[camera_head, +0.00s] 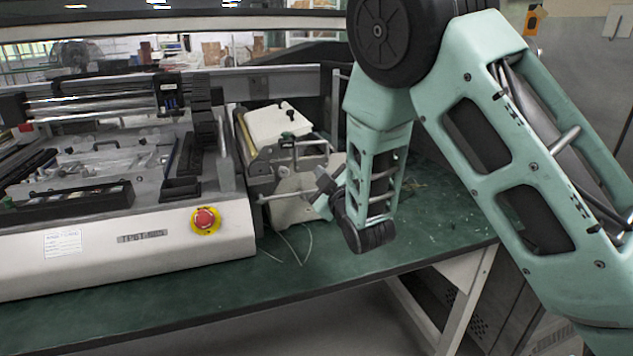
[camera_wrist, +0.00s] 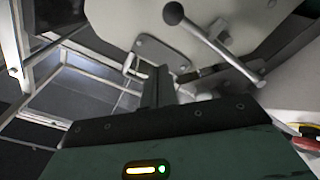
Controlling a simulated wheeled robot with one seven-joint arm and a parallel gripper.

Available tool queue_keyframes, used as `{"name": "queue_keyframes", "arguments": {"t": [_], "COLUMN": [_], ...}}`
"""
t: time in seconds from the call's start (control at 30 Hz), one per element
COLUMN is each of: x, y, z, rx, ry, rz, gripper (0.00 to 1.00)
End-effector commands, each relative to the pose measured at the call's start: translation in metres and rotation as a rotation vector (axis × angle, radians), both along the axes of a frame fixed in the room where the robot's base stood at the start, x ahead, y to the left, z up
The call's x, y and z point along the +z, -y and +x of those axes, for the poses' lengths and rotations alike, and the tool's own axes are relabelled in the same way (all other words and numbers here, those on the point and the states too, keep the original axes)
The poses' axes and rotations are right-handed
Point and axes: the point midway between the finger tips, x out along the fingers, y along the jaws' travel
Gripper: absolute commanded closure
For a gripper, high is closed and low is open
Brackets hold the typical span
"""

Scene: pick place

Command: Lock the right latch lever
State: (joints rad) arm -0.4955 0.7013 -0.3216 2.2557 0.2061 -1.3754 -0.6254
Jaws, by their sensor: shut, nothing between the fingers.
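A latch lever (camera_wrist: 215,45), a silver rod with a black ball knob (camera_wrist: 173,13), shows at the top of the wrist view. It slants down to the right in front of a pale side plate. In the head view a silver rod (camera_head: 286,195) sticks out on the side of the feeder unit (camera_head: 292,150); I cannot tell if it is the same lever. My gripper (camera_head: 322,182) is shut and empty beside that unit's right side. In the wrist view its dark fingers (camera_wrist: 160,88) are below the knob and partly blurred into the background. Contact with the lever cannot be told.
A large white machine (camera_head: 110,255) with a red emergency button (camera_head: 205,220) stands to the left on the green table (camera_head: 330,270). Thin loose wires (camera_head: 295,248) lie in front of the unit. The table's right end is mostly clear.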

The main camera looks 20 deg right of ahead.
Motion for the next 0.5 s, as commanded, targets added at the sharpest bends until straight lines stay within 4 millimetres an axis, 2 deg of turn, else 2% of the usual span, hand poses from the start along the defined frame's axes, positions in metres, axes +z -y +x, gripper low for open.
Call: {"name": "queue_keyframes", "arguments": {"t": [0.03, 0.1, 0.3, 0.5], "x": [-0.014, -0.021, -0.036, -0.044], "y": [0.003, 0.006, 0.009, 0.011], "z": [0.0, 0.0, 0.0, 0.0], "rx": [-0.001, -0.001, 0.001, 0.001], "ry": [0.001, 0.001, 0.001, 0.0], "rz": [0.036, 0.087, 0.197, 0.191], "gripper": [1.0, 1.0, 1.0, 1.0]}}
